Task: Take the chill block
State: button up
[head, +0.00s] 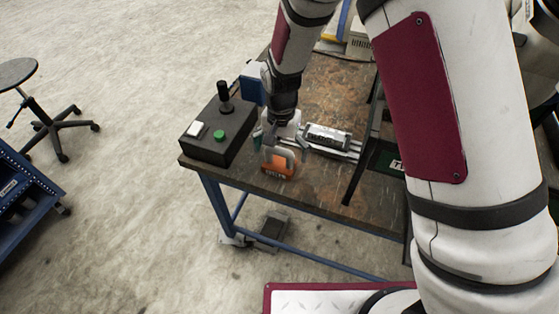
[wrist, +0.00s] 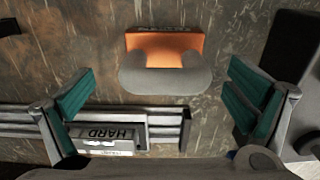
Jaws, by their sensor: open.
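No label reading "chill block" is legible, so I cannot tell for sure which thing it is. An orange block (head: 277,170) with a grey rounded C-shaped part stands near the table's front edge. In the wrist view the orange block (wrist: 165,45) lies ahead, between the lines of my fingers. A grey block marked "HARD" (wrist: 108,138) sits at a metal rail, partly behind my left finger; in the head view this grey block (head: 327,137) is right of my gripper. My gripper (head: 280,138) is open and empty above the table, its teal pads wide apart (wrist: 160,100).
A black control box (head: 215,140) with a joystick and a green button stands left on the worn table (head: 325,88). A blue object (head: 253,85) is behind it. A dark frame (head: 365,150) rises right of the rail. A stool (head: 45,115) and blue cart (head: 30,200) stand left.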

aim_at(279, 163)
jog(key=shift+w+a+f+p, duration=0.1)
jog(key=shift+f+p, duration=0.05)
jog(key=shift+f, duration=1.2)
jog(key=shift+w+a+f+p, duration=0.1)
jog(key=shift+f+p, duration=0.05)
jog(key=shift+f, duration=1.2)
jog(key=c, duration=2)
